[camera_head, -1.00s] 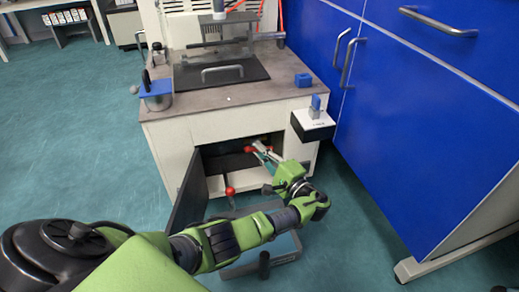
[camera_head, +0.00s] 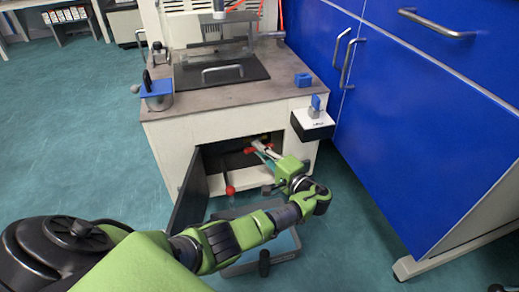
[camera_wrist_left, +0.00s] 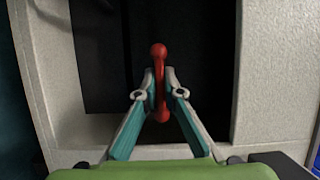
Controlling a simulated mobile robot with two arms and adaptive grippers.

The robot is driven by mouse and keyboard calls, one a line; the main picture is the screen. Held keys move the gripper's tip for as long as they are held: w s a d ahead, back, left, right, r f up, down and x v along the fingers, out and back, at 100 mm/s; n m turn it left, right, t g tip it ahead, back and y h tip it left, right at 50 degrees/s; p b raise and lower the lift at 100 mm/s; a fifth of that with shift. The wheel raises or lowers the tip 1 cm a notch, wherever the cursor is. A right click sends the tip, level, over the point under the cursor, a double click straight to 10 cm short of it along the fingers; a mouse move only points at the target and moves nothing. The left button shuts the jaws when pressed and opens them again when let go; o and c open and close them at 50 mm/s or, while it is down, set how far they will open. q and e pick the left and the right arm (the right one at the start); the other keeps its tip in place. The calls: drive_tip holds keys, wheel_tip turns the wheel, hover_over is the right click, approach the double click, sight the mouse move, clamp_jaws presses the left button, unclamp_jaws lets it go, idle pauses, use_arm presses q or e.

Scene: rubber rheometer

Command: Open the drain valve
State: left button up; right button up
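The open cabinet (camera_head: 215,158) under the machine holds a red valve handle (camera_head: 276,153), which also shows in the left wrist view (camera_wrist_left: 159,55) as a bar with rounded ends. My left gripper (camera_head: 259,149) reaches into the opening from the front right. In the wrist view its two fingers (camera_wrist_left: 161,82) converge in a V, with their tips closed on either side of the bar's middle. The valve body behind the handle is hidden in the dark. My right gripper is not in view.
The cabinet's dark door (camera_head: 188,196) stands open at left. A lever with a red knob (camera_head: 230,190) is at the opening's lower front. A grey tray (camera_head: 240,262) lies on the floor below my arm. Blue cabinets (camera_head: 410,130) stand close on the right.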

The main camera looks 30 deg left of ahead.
use_arm(q)
drive_tip(key=o, duration=0.3)
drive_tip(key=shift+o, duration=0.2)
drive_tip(key=shift+d, duration=0.1)
drive_tip(key=v, duration=1.2)
